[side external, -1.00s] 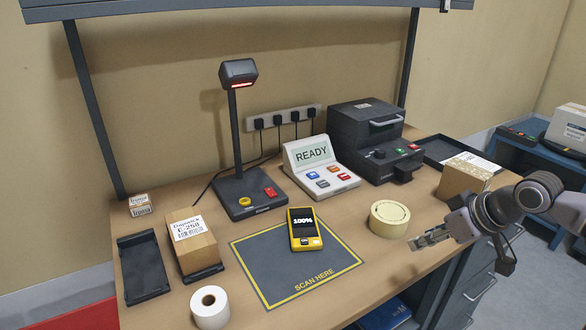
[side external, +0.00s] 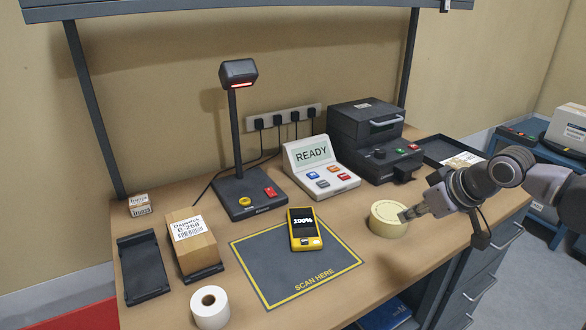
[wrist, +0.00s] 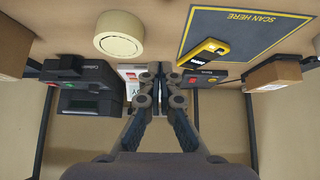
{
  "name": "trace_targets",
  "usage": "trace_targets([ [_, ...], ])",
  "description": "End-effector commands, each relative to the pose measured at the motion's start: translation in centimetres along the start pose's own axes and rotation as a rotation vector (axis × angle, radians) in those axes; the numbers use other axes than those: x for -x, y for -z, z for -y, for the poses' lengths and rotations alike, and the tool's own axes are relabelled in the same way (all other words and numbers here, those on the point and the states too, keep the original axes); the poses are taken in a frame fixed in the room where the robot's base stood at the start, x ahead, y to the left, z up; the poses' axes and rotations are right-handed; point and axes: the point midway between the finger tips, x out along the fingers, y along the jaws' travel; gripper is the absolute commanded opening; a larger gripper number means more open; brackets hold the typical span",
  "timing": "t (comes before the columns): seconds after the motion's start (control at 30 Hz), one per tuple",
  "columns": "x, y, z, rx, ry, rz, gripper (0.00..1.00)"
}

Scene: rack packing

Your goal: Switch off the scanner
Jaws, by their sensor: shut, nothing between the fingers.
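The stand scanner (side external: 238,75) rises on a dark post from a black base (side external: 246,194). A red strip glows under its head. In the wrist view the base (wrist: 206,75) shows just right of my fingers. A yellow handheld device (side external: 305,241) reading 100% lies on the dark scan mat (side external: 270,261).
A READY terminal (side external: 312,152) and a black printer (side external: 366,137) stand at the back. A carton (side external: 195,252), an empty black tray (side external: 142,285) and a white roll (side external: 210,312) are at left.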

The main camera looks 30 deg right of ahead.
Motion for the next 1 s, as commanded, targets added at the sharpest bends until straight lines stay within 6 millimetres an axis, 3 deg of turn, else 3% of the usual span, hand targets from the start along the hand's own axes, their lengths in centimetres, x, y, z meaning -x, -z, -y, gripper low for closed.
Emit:
trace_targets([
  [0.1,-0.9,3.4,0.8,0.003,-0.005,-0.025,0.00],
  [0.5,-5.8,12.9,4.5,0.001,-0.013,-0.114,0.00],
  [0.8,-11.0,18.5,8.8,0.002,-0.003,-0.184,0.00],
  [1.0,-14.1,20.8,11.5,0.000,0.008,-0.223,0.00],
])
